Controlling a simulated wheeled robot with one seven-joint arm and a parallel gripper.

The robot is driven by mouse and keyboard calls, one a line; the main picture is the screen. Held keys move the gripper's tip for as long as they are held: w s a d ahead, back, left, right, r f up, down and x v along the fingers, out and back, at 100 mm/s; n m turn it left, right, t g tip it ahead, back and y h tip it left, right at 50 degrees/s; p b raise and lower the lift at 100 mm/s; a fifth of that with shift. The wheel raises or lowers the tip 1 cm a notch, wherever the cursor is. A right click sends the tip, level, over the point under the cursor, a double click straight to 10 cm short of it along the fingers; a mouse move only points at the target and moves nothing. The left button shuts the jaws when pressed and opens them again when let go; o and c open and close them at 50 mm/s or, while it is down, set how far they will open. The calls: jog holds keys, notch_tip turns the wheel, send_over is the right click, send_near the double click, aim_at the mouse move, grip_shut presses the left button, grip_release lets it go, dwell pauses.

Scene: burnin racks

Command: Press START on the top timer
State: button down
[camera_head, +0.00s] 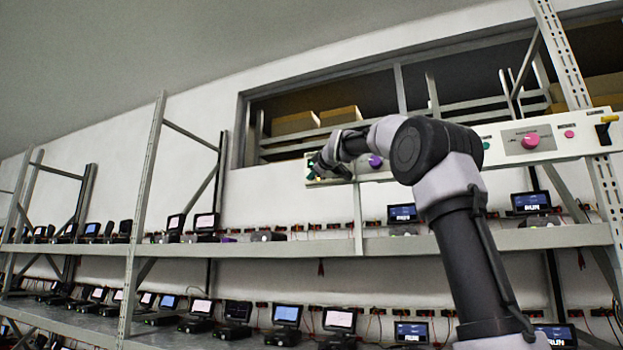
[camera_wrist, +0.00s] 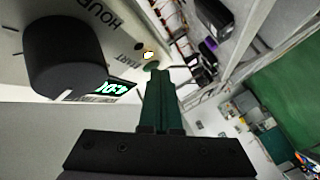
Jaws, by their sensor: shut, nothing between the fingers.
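The top timer is a white panel (camera_wrist: 100,15) in the wrist view with a large black knob (camera_wrist: 65,58), HOUR lettering and a START label (camera_wrist: 131,58). A small yellow-white lamp (camera_wrist: 149,54) is lit beside the label. A green START button (camera_wrist: 152,66) shows just beyond my fingertips. My gripper (camera_wrist: 158,73) is shut and empty, its tips right at the button. I cannot tell whether they touch. A display (camera_wrist: 112,88) with green digits is partly hidden by the knob. In the head view my gripper (camera_head: 313,170) is at the panel strip's left end, mostly hidden by my wrist.
The white strip carries a purple knob (camera_head: 375,161) and a pink knob (camera_head: 530,141). Below it, shelves (camera_head: 420,244) hold several small screen units (camera_head: 402,213). A rack upright (camera_head: 145,215) stands left of my gripper. My arm covers part of the strip.

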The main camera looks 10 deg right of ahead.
jog(key=shift+s, duration=0.1)
jog(key=shift+s+a, duration=0.4)
jog(key=shift+s, duration=0.2)
jog(key=shift+s+a, duration=0.75)
jog(key=shift+s, duration=0.25)
jog(key=shift+s+a, duration=0.75)
jog(key=shift+s, duration=0.25)
jog(key=shift+f, duration=0.1)
jog(key=s+d+f+m+g, duration=0.2)
jog(key=s+f+m, duration=0.3)
jog(key=s+f, duration=0.7)
jog(key=s+d+f+m+g, duration=0.2)
jog(key=s+f+m+g, duration=0.2)
jog(key=s+f, duration=0.9)
jog(key=s+d+f+m+g+h, duration=0.1)
jog(key=s+f+m+g, duration=0.3)
jog(key=s+f, duration=0.9)
notch_tip(320, 180, down, 5)
jog(key=d+m, duration=0.1)
jog(key=m, duration=0.2)
